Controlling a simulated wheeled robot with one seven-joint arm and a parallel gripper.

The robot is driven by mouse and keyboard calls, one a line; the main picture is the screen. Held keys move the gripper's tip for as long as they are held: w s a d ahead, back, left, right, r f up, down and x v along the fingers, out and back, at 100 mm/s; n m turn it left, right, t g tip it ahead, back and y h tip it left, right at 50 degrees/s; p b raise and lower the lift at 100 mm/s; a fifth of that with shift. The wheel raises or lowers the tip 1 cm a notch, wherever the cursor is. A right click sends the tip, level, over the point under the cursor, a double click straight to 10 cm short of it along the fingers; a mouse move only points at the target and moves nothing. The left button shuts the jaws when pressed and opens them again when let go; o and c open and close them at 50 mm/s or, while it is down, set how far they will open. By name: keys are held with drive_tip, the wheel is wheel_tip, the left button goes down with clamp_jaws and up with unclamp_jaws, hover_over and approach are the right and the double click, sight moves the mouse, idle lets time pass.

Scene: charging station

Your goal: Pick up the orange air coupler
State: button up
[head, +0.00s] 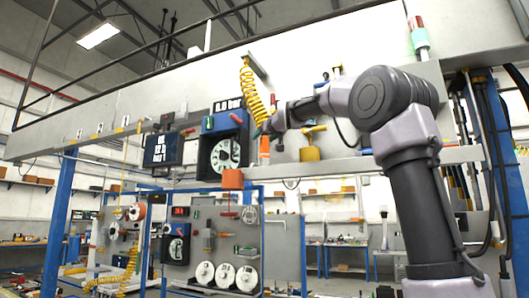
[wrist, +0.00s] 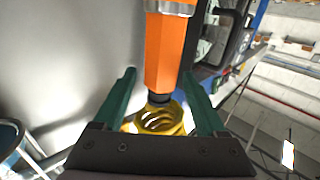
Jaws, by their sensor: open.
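The orange air coupler (head: 264,145) hangs below the yellow coiled hose (head: 250,92) beside the wall panel in the head view. It is large in the wrist view (wrist: 165,52), with a metal collar at the top edge and a dark end by the yellow coil (wrist: 160,118). My gripper (wrist: 159,74) is open, its two green fingers standing on either side of the coupler's hose end with gaps visible. In the head view my gripper (head: 265,127) is at the coupler's upper end, small and partly hard to make out.
A pressure gauge box (head: 224,148) is close left of the coupler, and its dark housing shows at right in the wrist view. An orange block (head: 232,179) is on the rail below. A yellow valve fitting (head: 311,140) is to the right.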

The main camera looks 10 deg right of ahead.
drive_tip(key=shift+w+a, duration=0.2)
drive_tip(key=shift+w, duration=1.05)
clamp_jaws()
idle(0.5)
